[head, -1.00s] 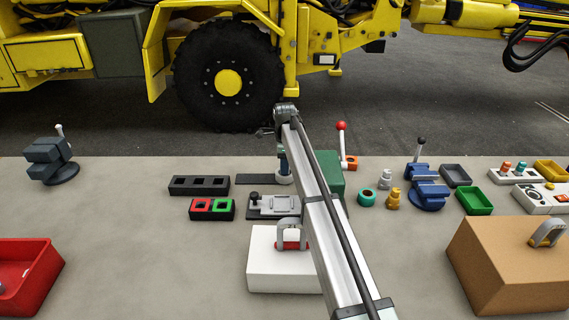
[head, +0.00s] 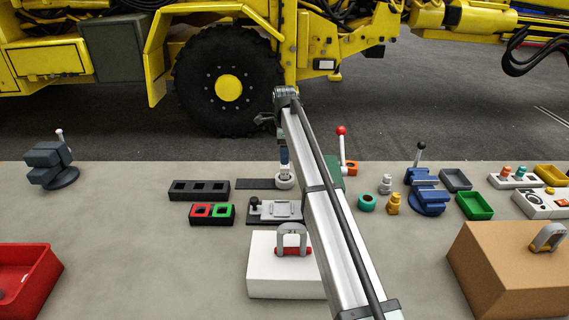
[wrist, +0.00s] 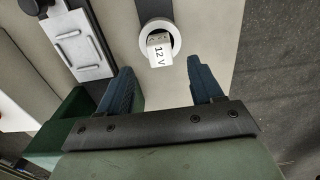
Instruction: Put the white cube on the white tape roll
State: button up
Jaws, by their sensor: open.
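The white tape roll (wrist: 173,27) is a ring on the table in the upper middle of the wrist view. The white cube (wrist: 159,54), marked "12 V", overlaps its near rim there and appears to rest on it. In the head view the roll (head: 285,184) stands beyond my forearm, with the small cube (head: 284,169) over it. My gripper (wrist: 160,80) is open, its two blue fingers apart with nothing held between them. It is above and near the cube, and in the head view it is partly hidden by my arm.
A latch plate (head: 276,211) and a black strip (head: 255,183) lie close by. A green box (wrist: 68,130) is beside my left finger in the wrist view. A red-knobbed lever (head: 342,148) stands to the right.

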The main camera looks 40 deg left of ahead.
jog(key=shift+r, duration=2.65)
jog(key=shift+w, duration=0.1)
